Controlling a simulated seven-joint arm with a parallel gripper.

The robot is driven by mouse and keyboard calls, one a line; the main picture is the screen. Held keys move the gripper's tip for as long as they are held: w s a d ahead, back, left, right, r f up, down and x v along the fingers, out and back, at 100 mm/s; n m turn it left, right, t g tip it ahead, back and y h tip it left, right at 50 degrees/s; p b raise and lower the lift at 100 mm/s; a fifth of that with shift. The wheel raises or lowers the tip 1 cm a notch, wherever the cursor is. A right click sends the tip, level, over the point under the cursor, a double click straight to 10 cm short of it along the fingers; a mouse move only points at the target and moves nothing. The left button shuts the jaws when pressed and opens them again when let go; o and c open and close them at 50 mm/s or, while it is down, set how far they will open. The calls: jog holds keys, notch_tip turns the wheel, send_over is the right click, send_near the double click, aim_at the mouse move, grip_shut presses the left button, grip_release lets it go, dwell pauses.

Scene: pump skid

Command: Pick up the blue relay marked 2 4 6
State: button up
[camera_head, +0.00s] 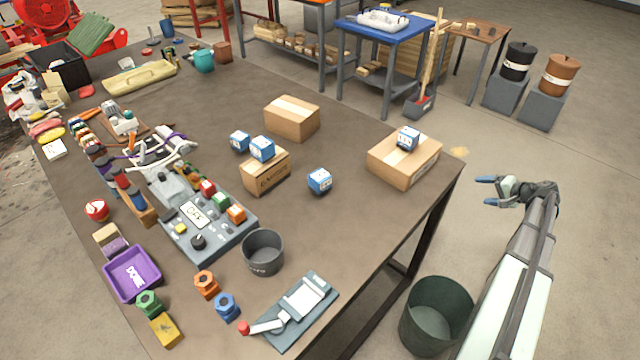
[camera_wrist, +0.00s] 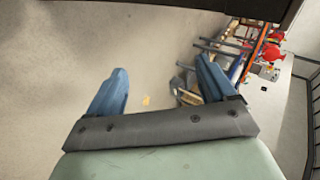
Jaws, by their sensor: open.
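Several blue relays with white labels are in the head view; their markings are too small to read, so I cannot tell which is marked 2 4 6. One relay (camera_head: 408,138) sits on the right cardboard box (camera_head: 405,165). One relay (camera_head: 262,149) sits on the middle box (camera_head: 265,174). Another relay (camera_head: 239,141) is just behind that box, and one relay (camera_head: 319,181) lies on the bare tabletop. My gripper (camera_head: 485,191) is open and empty, beyond the table's right edge and apart from every relay. In the wrist view its blue fingers (camera_wrist: 162,72) are spread over floor.
The table (camera_head: 350,235) has free room around the front relay. A third box (camera_head: 292,118) stands behind. A grey cup (camera_head: 263,252), control panel (camera_head: 205,225) and clamp fixture (camera_head: 297,308) occupy the front. A dark bin (camera_head: 437,315) stands on the floor beside the table.

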jog(key=w+a+r+h, duration=0.1)
jog(key=w+r, duration=0.3)
jog(key=r, duration=0.3)
jog(key=w+a+r+t, duration=0.1)
jog(key=w+r, duration=0.2)
jog(key=r, duration=0.4)
jog(key=w+a+r+h, duration=0.1)
jog(key=w+r, duration=0.3)
jog(key=r, duration=0.2)
jog(key=w+a+r, duration=0.4)
jog(key=a+r, duration=0.4)
jog(key=r, duration=0.1)
jog(key=s+a+n+g+y, duration=0.1)
jog(key=a+g, duration=0.1)
jog(key=a, duration=1)
jog(key=m+g+h, duration=0.1)
jog(key=g+h, duration=0.3)
jog(key=g, duration=0.4)
send_near(320, 175)
jog(key=shift+a+f, duration=0.1)
jog(key=shift+f, duration=5.9)
